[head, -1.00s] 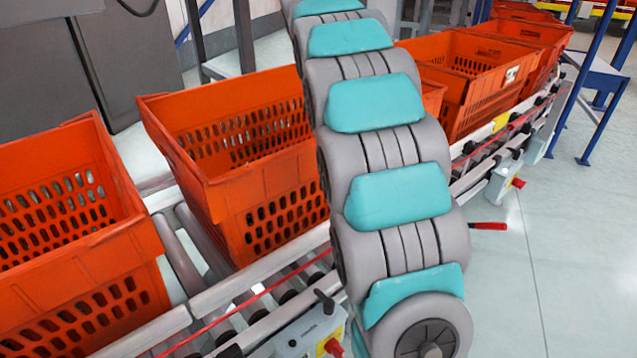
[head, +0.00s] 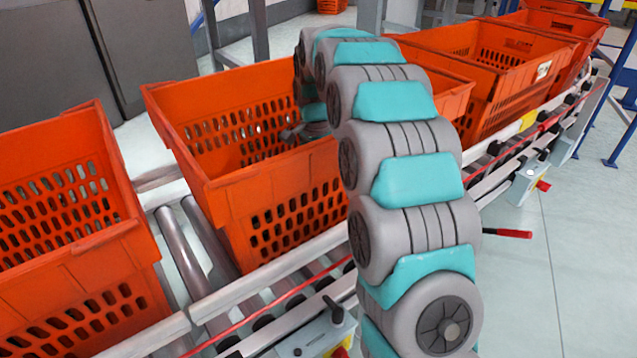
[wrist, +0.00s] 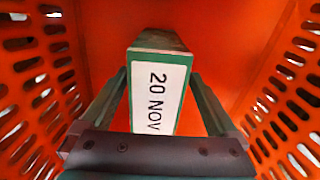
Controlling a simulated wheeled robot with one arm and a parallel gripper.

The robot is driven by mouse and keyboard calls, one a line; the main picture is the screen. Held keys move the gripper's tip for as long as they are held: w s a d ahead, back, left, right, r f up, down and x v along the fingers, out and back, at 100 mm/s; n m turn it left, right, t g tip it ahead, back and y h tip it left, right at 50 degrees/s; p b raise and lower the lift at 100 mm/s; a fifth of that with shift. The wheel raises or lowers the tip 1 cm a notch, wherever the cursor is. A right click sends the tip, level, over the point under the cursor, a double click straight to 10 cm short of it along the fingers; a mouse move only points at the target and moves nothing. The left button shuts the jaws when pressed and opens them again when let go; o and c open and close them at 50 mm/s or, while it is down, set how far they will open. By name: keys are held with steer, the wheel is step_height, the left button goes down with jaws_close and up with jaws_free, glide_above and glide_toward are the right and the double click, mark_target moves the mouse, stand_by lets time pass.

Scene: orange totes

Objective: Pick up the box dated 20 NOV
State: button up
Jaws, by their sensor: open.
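The box dated 20 NOV (wrist: 160,88) is green with a white label and stands inside an orange tote in the wrist view, with its label facing the camera. My gripper (wrist: 158,76) is open, with one finger to the left and one to the right of the box. Small gaps seem to show between fingers and box; contact is not clear. In the head view my arm bends down into the middle orange tote (head: 262,184). The box is not visible there, and only a bit of my gripper shows behind the tote's near rim.
The tote's slotted walls (wrist: 292,75) rise close on both sides of my gripper. Another orange tote (head: 70,255) stands at left, and several more stand along the roller conveyor (head: 185,250) at right.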

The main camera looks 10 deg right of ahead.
step_height(320, 180, down, 4)
steer(key=shift+s+d+f, duration=0.15)
steer(key=shift+f, duration=0.05)
jaws_close()
stand_by(0.8)
